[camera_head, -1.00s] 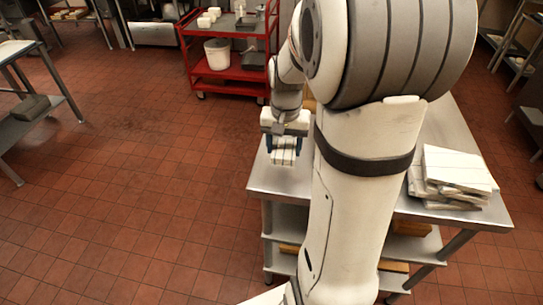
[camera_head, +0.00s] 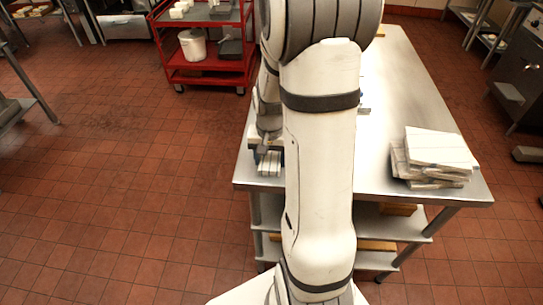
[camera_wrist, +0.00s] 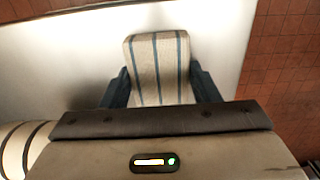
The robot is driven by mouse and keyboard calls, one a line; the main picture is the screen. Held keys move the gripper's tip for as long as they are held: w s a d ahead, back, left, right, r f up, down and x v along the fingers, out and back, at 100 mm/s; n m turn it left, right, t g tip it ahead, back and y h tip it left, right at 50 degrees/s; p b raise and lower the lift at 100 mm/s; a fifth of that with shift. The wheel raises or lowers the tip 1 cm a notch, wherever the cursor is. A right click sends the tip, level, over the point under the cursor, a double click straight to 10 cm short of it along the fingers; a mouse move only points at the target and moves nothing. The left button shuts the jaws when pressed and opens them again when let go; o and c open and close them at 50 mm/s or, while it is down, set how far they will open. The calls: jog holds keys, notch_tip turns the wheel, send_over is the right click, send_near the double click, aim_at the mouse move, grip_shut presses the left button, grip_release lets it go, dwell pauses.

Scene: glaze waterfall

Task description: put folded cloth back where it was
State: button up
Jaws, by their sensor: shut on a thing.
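The folded cloth (camera_wrist: 158,68) is cream with dark blue-grey stripes. In the wrist view it sits between the two dark fingers of my gripper (camera_wrist: 160,92), which is shut on it. In the head view the cloth (camera_head: 269,163) shows at the left edge of the steel table (camera_head: 245,176), below my gripper (camera_head: 268,150). My arm hides part of the table around it. I cannot tell whether the cloth touches the tabletop.
A stack of striped folded cloths (camera_head: 433,157) lies on the table's right side. A red cart (camera_head: 208,70) with a white bucket (camera_head: 192,43) stands at the back. The red tile floor (camera_head: 120,190) at left is clear. The table's lower shelves hold wooden boxes.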

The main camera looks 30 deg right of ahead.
aim_at(270, 160)
jog(key=o, duration=0.5)
jog(key=shift+f, duration=0.2)
jog(key=o, duration=0.5)
jog(key=shift+r, duration=0.1)
jog(key=shift+c, duration=0.2)
jog(key=shift+w+r, duration=0.1)
jog(key=shift+r, duration=0.5)
notch_tip(270, 160, up, 11)
jog(key=s+a+r+n+t, duration=0.1)
jog(key=s+a+r+n, duration=0.1)
jog(key=s+a, duration=0.3)
jog(key=s+a+r+n+t, duration=0.2)
jog(key=s+a+n, duration=0.2)
jog(key=s+a, duration=0.2)
jog(key=shift+s+a+r+n, duration=0.2)
jog(key=shift+s+r+n, duration=0.2)
jog(key=shift+s, duration=0.45)
